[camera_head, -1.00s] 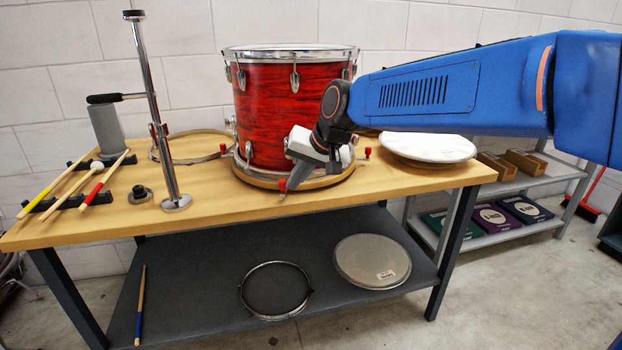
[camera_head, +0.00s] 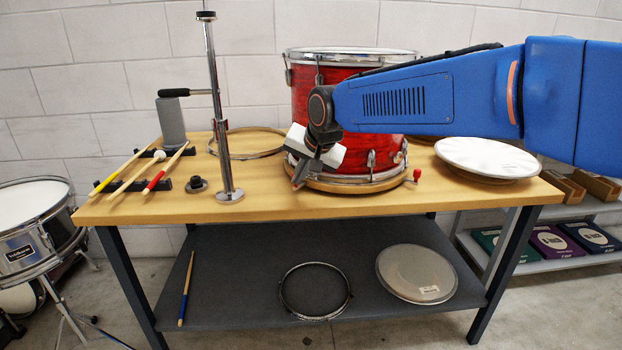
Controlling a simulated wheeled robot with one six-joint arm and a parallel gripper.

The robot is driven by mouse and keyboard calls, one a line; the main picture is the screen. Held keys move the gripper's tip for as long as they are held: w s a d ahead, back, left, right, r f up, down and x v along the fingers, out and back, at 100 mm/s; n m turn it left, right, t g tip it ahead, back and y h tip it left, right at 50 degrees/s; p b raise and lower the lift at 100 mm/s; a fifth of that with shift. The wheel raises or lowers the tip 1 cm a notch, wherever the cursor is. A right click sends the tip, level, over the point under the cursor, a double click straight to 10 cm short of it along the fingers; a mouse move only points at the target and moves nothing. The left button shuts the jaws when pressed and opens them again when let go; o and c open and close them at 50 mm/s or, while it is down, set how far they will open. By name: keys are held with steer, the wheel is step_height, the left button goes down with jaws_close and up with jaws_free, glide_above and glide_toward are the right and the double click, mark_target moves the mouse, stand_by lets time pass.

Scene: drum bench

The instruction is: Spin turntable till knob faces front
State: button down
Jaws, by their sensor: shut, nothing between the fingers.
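A red drum (camera_head: 380,143) with chrome rims stands upright on a round wooden turntable (camera_head: 365,187) on the bench. A small red knob (camera_head: 416,175) stands out at the turntable's right edge, toward the front right. My gripper (camera_head: 298,184) is at the turntable's left front edge, fingers pointing down, shut and empty. I cannot tell whether it touches the turntable. My gripper and blue arm hide the drum's left front, part of its upper body and some of the turntable's rim.
A chrome post (camera_head: 220,110) stands left of my gripper, with a metal hoop (camera_head: 243,152) behind it. Sticks and mallets (camera_head: 137,170) lie on a black rack at the left. A white drumhead (camera_head: 480,157) lies to the right. The bench's front strip (camera_head: 330,208) is clear.

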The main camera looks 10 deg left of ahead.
steer(key=shift+m+t+h, duration=0.4)
steer(key=shift+m+h, duration=0.1)
steer(key=shift+m, duration=0.4)
steer(key=w+a, duration=0.2)
steer(key=a, duration=0.1)
steer(key=w+a, duration=0.2)
steer(key=a, duration=0.1)
steer(key=w+a, duration=0.2)
steer(key=a, duration=0.1)
steer(key=shift+w+a, duration=1.3)
steer(key=shift+w, duration=0.2)
